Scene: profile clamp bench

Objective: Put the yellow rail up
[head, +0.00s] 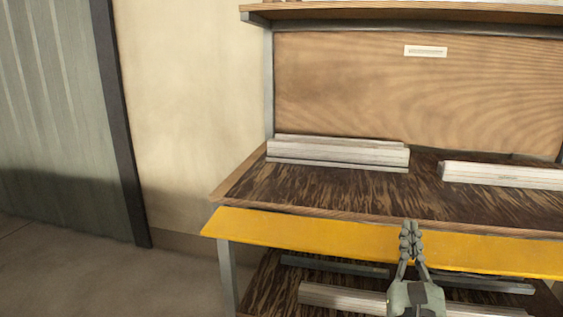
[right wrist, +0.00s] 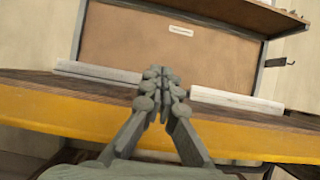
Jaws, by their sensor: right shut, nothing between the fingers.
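The yellow rail (head: 300,233) is a long flat strip along the front of the bench, just below the worktop's front edge. It slopes down a little to the right in the head view and also crosses the right wrist view (right wrist: 60,112). My right gripper (head: 411,228) is shut and empty. Its fingertips overlap the rail in the head view; I cannot tell whether they touch it. In the right wrist view the closed fingertips (right wrist: 160,76) point toward the bench and hide part of the rail. My left gripper is not in view.
Pale profile bars lie on the worktop at left (head: 340,152) and right (head: 500,174), with bare worktop (head: 330,192) in front. A lower shelf holds more bars (head: 340,298). A wooden back panel (head: 350,85) and upper shelf (head: 400,13) stand behind. Open floor lies left.

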